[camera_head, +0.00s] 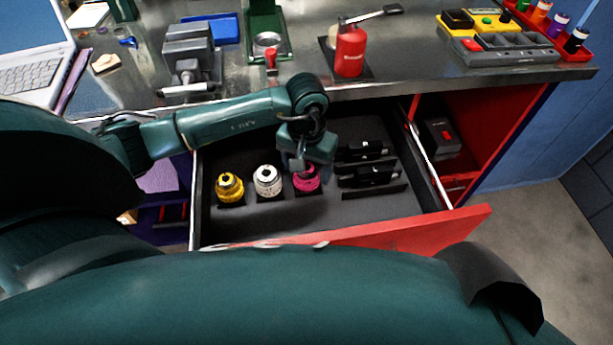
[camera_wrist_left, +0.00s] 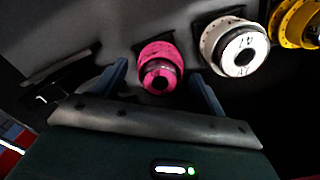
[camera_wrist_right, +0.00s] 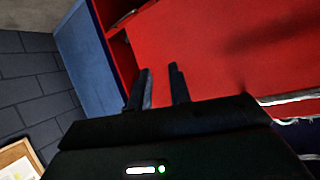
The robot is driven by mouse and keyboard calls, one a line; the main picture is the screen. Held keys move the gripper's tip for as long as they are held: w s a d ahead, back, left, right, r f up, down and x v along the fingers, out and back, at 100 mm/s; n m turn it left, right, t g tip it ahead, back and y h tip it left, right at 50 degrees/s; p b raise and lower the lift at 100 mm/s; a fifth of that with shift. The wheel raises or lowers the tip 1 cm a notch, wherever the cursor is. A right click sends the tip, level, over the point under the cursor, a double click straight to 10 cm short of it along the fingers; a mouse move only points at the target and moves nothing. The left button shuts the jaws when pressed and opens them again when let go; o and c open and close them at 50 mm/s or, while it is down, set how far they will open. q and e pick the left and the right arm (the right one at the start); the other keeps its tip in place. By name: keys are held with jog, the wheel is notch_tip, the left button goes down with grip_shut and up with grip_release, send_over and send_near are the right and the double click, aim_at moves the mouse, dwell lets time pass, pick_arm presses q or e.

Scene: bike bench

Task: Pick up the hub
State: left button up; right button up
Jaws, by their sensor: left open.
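Three hubs stand in a row in the open drawer: yellow (camera_head: 229,187), white (camera_head: 267,181) and pink (camera_head: 307,179). My left gripper (camera_head: 304,166) is over the pink hub and partly covers it in the head view. In the left wrist view, the left gripper (camera_wrist_left: 163,85) is open, with the pink hub (camera_wrist_left: 160,62) showing between its fingers. I cannot tell whether the fingers touch it. The white hub (camera_wrist_left: 236,48) and yellow hub (camera_wrist_left: 298,22) are beside it. My right gripper (camera_wrist_right: 160,82) is empty, its fingers a little apart, in front of a red surface.
The red drawer front (camera_head: 430,233) is pulled out below the bench. Black parts (camera_head: 370,175) lie in the drawer right of the hubs. The bench top above holds a vise (camera_head: 190,55), a red bottle (camera_head: 350,52) and a yellow-grey organizer (camera_head: 495,40). The drawer's front floor is clear.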

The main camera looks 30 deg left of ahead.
pick_arm(q)
jog(key=shift+c, duration=0.3)
jog(key=c, duration=1.1)
jog(key=shift+r, duration=0.1)
